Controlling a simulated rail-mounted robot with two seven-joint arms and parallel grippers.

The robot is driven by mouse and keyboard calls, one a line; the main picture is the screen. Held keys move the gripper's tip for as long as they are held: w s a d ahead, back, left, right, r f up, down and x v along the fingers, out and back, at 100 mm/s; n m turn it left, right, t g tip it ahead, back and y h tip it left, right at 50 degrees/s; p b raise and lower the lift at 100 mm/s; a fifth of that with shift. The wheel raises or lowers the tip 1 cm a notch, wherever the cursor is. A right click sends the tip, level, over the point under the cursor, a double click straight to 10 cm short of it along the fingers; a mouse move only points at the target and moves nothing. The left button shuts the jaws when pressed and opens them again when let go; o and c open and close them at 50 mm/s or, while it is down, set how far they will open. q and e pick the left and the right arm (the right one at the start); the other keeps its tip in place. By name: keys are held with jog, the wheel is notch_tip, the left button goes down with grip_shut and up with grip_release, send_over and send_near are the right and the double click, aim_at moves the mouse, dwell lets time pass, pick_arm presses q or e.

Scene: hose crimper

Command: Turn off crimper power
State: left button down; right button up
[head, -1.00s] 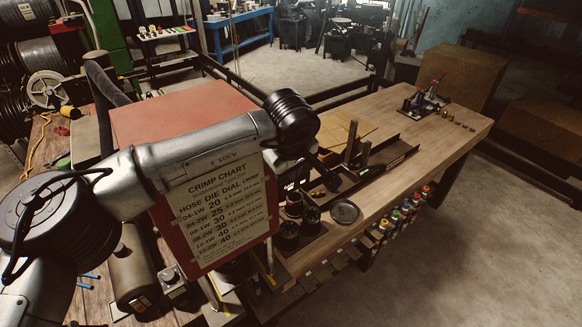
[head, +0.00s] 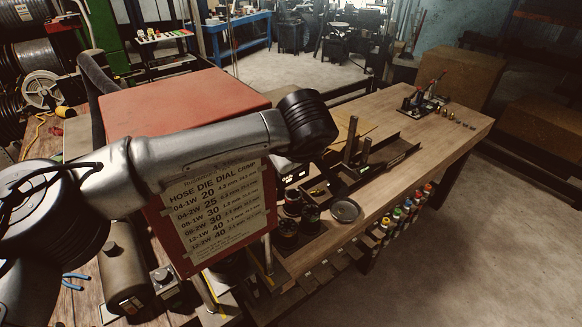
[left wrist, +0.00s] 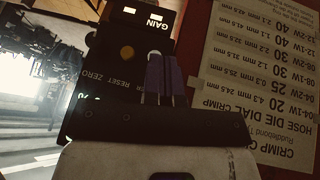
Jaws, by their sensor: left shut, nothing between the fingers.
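The crimper (head: 185,92) is a large red box with a crimp chart (head: 222,205) on its front. Its dark control panel (left wrist: 105,68) shows upside down in the left wrist view, with a round yellow button (left wrist: 127,53), the words RESET ZERO, GAIN and a lit white readout. My left gripper (left wrist: 162,72) is shut and empty, its purplish fingers over the panel, beside the yellow button. A label ending in ER is partly hidden by the gripper. No power switch can be made out. I cannot tell whether the fingertips touch the panel. In the head view my arm and wrist hide this gripper.
A wooden bench (head: 440,150) extends right, holding a dark tray (head: 385,165), black die spools (head: 287,225) and a round dish (head: 345,211). The floor at right is clear.

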pick_arm(q)
jog(key=t+b, duration=0.1)
jog(key=f+t+y+b, duration=0.1)
jog(key=b, duration=0.1)
jog(key=shift+s+d+f+y+b, duration=0.15)
jog(key=shift+s+d+y+b, duration=0.05)
jog(key=shift+s+y+b, duration=0.1)
pick_arm(e)
notch_tip(320, 180, down, 4)
jog(key=shift+a+f, duration=0.15)
jog(key=shift+f, duration=0.05)
jog(key=shift+r, duration=0.1)
pick_arm(q)
jog(key=shift+r+p, duration=0.5)
jog(key=shift+r, duration=0.3)
pick_arm(e)
jog(key=shift+r, duration=0.35)
pick_arm(q)
jog(key=s+f+p+v, duration=0.1)
jog(key=v, duration=0.8)
jog(key=shift+s+d, duration=0.4)
jog(key=shift+d, duration=0.1)
pick_arm(e)
jog(key=shift+a+r, duration=0.4)
jog(key=shift+r, duration=0.25)
pick_arm(q)
jog(key=shift+r, duration=0.1)
pick_arm(e)
jog(key=shift+d, duration=0.15)
